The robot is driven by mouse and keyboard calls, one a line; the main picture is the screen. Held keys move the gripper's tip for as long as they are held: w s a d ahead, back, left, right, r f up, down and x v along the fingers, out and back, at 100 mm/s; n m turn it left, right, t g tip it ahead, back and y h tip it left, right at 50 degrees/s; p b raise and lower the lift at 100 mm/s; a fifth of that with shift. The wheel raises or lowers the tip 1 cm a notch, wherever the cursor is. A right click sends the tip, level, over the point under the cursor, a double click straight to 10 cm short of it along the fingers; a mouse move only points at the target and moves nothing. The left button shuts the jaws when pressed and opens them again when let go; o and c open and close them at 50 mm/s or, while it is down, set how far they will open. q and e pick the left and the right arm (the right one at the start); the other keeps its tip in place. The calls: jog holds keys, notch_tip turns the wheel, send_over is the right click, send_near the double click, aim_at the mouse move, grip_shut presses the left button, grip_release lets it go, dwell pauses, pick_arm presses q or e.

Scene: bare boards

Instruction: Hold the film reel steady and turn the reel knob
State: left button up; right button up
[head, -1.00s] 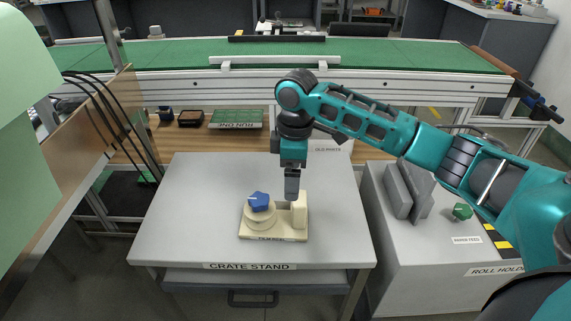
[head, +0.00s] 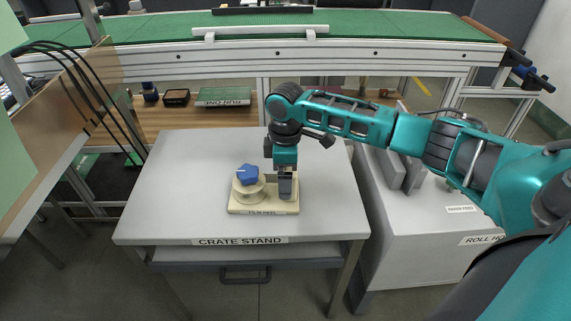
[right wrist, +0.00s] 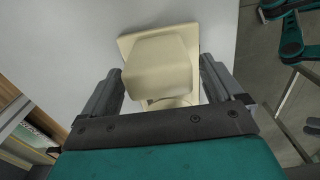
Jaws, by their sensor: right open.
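The film reel (head: 264,208) is a cream base with a round spool and an upright block, standing on the grey crate stand. The blue reel knob (head: 247,175) sits on top of the spool, with a pale mark on it. My right gripper (head: 286,192) points down at the block on the right side of the base and hides most of it. In the right wrist view the open fingers lie on either side of the cream block (right wrist: 158,70), with a gap visible beside it. The knob is not seen there. My left gripper is not in view.
The crate stand (head: 180,195) has a clear top around the reel. A grey cabinet (head: 405,245) with upright grey plates stands to the right. Behind are a wooden shelf with small trays and a green conveyor (head: 150,28). A wooden board with black cables is at left.

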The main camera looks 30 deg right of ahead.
jog(key=shift+f, duration=0.4)
jog(key=shift+c, duration=0.2)
jog(key=c, duration=1.2)
jog(key=shift+c, duration=0.2)
jog(key=o, duration=1.2)
